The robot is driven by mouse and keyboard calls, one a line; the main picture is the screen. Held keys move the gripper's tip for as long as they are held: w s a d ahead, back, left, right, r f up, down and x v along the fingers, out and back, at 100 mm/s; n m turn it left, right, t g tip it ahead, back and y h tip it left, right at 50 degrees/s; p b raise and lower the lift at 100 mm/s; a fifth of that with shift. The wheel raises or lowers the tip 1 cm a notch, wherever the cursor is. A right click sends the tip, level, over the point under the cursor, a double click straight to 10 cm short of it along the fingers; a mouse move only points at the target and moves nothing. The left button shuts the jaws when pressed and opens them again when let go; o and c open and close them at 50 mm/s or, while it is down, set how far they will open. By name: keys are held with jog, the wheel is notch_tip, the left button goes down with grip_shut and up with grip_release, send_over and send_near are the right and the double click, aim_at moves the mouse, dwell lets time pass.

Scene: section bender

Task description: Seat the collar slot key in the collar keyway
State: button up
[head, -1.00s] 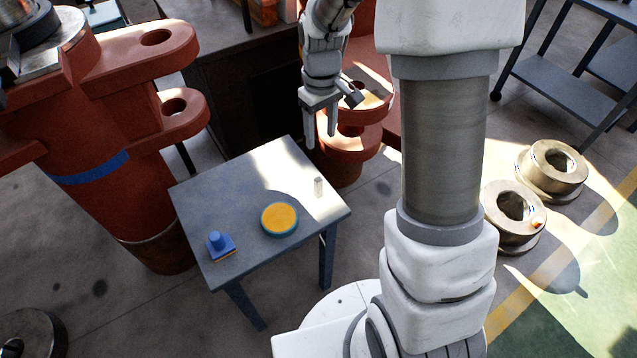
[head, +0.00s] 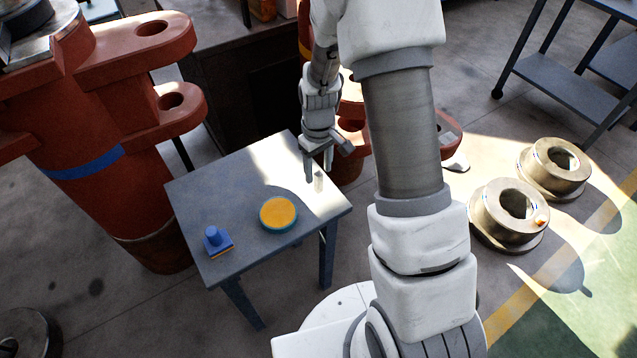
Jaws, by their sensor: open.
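A small pale upright block, which looks like the collar slot key (head: 319,184), stands near the right edge of the small blue-grey table (head: 240,180). My gripper (head: 318,170) points down over that edge, open, with its fingers around or just above the block. I cannot tell whether they touch it. Two brass-coloured flanged collars lie on the floor at the right: a nearer collar (head: 484,222) with a small orange piece on its rim, and a farther collar (head: 540,185). Their bores show, but I cannot make out the keyway clearly.
A round orange-topped tin (head: 278,214) and a blue stamp-like object (head: 216,242) also sit on the table. Large red machine castings (head: 90,140) stand at the left and behind. A dark shelf rack (head: 570,92) is at the upper right.

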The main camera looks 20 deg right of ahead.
jog(key=shift+f, duration=0.95)
grip_shut()
jog(key=shift+r, duration=0.1)
